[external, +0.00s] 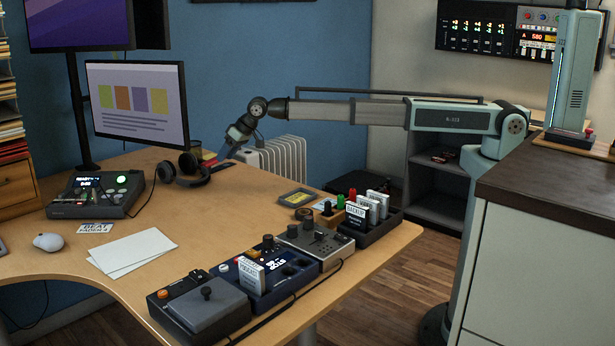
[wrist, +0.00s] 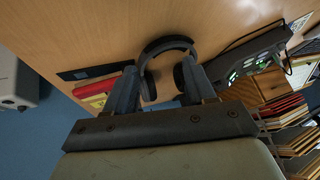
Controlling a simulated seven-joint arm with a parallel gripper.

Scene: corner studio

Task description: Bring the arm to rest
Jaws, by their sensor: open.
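My gripper (external: 222,158) is at the end of my stretched-out arm, near the far edge of the wooden desk, just right of the black headphones (external: 182,170). In the wrist view my gripper (wrist: 160,82) has its two dark fingers apart. The headphones (wrist: 165,52) appear between and beyond the fingers on the desk; I cannot tell the exact gap to them. Nothing is seen held. My arm reaches left, nearly level, from its column beside the dark-topped cabinet.
The desk (external: 240,210) carries a monitor (external: 137,98), a black console (external: 97,194), white paper (external: 132,252) and a row of control boxes (external: 265,275) along its front right edge. A white radiator (external: 280,158) stands behind it. A dark-topped cabinet (external: 545,180) is at right.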

